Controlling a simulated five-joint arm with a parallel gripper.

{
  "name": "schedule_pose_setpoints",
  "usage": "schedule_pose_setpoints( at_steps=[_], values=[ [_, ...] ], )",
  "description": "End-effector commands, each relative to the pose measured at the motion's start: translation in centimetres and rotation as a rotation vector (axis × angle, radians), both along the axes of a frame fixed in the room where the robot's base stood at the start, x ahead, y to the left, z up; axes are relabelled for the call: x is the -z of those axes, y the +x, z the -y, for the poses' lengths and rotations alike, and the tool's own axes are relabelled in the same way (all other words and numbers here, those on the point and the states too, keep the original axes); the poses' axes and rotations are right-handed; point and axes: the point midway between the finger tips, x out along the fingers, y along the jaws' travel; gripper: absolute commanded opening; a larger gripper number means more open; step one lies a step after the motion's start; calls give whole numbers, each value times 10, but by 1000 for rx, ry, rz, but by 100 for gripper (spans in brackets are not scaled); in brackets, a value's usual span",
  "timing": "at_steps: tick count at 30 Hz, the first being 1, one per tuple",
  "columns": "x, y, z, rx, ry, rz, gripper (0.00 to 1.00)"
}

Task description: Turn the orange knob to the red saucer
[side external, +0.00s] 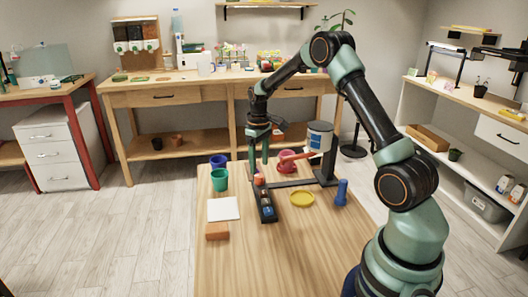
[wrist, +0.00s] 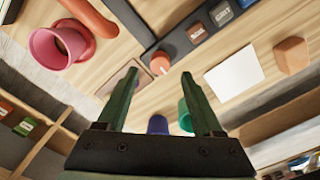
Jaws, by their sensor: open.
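The orange knob (wrist: 160,63) is small and round, at the end of a dark strip; it also shows in the side view (side external: 259,181). My gripper (wrist: 160,74) is open and empty. Its fingers point down over the knob, which appears between the fingertips in the wrist view; whether they touch it I cannot tell. In the side view my gripper (side external: 258,169) is just above the knob. The red saucer (wrist: 88,42) is beneath a pinkish-red pot (wrist: 47,47), left of the knob in the wrist view. In the side view the red pot (side external: 286,156) partly hides it.
The dark strip (side external: 267,210) bears several labelled blocks. A yellow saucer (side external: 302,199), blue peg (side external: 342,192), white card (side external: 223,209), orange block (side external: 217,231) and green cup (side external: 220,181) are nearby. The table's front is clear.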

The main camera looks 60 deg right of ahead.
Motion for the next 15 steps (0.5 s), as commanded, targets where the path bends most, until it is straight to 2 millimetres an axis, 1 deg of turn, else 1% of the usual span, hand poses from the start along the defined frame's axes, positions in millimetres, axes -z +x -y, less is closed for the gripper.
schedule_pose_setpoints(
  at_steps=[1,6,10,15],
  values=[
    [10,-1,0,0,1,-3,68],
    [32,0,0,0,1,-2,68],
    [40,0,0,0,0,0,68],
    [43,0,0,0,0,1,68]
  ],
)
